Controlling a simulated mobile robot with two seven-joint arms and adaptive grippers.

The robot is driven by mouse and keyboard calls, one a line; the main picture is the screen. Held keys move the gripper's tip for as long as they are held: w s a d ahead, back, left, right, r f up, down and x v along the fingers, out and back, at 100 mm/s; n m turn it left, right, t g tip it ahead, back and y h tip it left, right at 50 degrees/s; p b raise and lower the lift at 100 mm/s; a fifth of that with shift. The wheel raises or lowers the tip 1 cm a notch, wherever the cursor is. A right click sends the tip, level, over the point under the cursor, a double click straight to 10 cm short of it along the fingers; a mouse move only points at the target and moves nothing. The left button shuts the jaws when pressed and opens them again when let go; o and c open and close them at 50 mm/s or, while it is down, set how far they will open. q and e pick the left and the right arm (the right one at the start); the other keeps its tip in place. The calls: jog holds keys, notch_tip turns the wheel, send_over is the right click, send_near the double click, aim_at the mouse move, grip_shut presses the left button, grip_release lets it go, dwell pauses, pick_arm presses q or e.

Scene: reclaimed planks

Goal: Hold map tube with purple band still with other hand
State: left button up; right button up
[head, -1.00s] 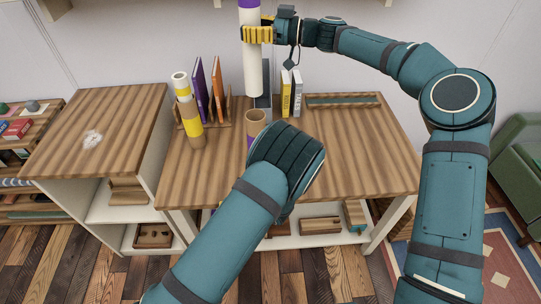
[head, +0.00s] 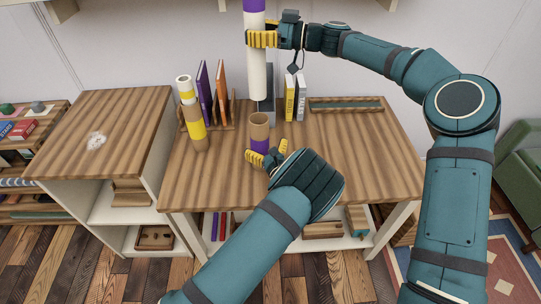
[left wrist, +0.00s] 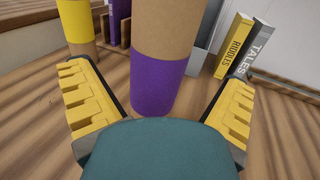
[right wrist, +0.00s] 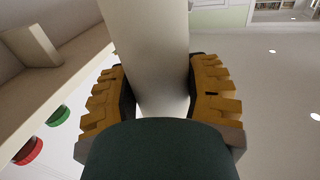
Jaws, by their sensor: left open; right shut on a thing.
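The map tube with a purple band (head: 260,129) stands upright on the wooden table, brown cardboard above the band. My left gripper (head: 268,153) is open just in front of it. In the left wrist view the purple band (left wrist: 158,84) is between and beyond the two spread yellow fingers, apart from both. The right wrist view shows the white roll (right wrist: 150,60) between the fingers.
A cardboard tube with yellow bands (head: 195,120) stands to the left, by a rack with purple and orange books (head: 222,92). Yellow and grey books (head: 290,98) stand behind to the right. The table's right half (head: 350,150) is mostly clear, with a shallow tray (head: 345,105) at the back.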

aim_at(259, 122)
pick_arm(q)
jog(key=shift+x, duration=2.5)
jog(key=c, duration=1.2)
pick_arm(e)
jog(key=shift+s+f, duration=0.1)
jog(key=shift+f, duration=1.75)
